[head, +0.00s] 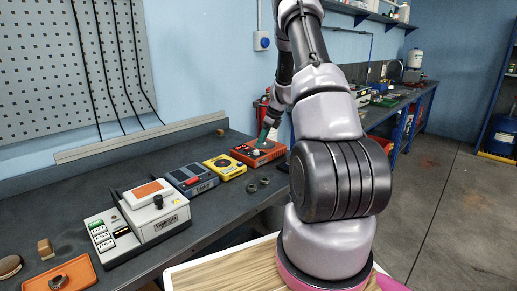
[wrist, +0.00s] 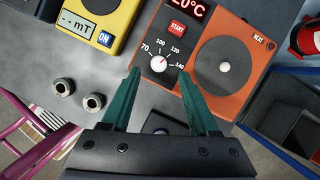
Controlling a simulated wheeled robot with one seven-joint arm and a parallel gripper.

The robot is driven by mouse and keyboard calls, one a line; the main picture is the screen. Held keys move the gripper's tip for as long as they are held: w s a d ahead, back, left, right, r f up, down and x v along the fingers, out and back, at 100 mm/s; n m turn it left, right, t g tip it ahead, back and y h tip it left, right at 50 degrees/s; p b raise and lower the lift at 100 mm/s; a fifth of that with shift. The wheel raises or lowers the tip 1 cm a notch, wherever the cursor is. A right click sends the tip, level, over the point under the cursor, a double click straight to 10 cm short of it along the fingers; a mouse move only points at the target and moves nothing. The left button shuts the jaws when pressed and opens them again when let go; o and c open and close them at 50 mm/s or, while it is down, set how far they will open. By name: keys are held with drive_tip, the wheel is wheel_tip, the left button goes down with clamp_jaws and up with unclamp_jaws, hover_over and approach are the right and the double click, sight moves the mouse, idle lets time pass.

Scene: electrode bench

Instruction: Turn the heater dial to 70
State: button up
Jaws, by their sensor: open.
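The heater (wrist: 232,62) is an orange unit with a dark panel, a round plate and a red display ending in "0°C"; it also shows in the head view (head: 248,154). Its white dial (wrist: 158,64) has marks 70, 100, 120 and 140 around it. I cannot make out where the dial points. My gripper (wrist: 159,75) is open, with green fingers left and right of the dial in the wrist view. No contact with the dial is visible. In the head view one green finger (head: 265,132) shows above the heater, partly hidden by my arm.
A red START button (wrist: 177,28) sits above the dial. A yellow meter (wrist: 95,22) stands left of the heater. Two metal rings (wrist: 64,87) (wrist: 94,102) lie on the bench. A white instrument (head: 150,215) stands farther left, and a red object (wrist: 308,38) is at the right.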

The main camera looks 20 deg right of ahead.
sight(256, 152)
drive_tip(key=shift+x, duration=2.1)
clamp_jaws()
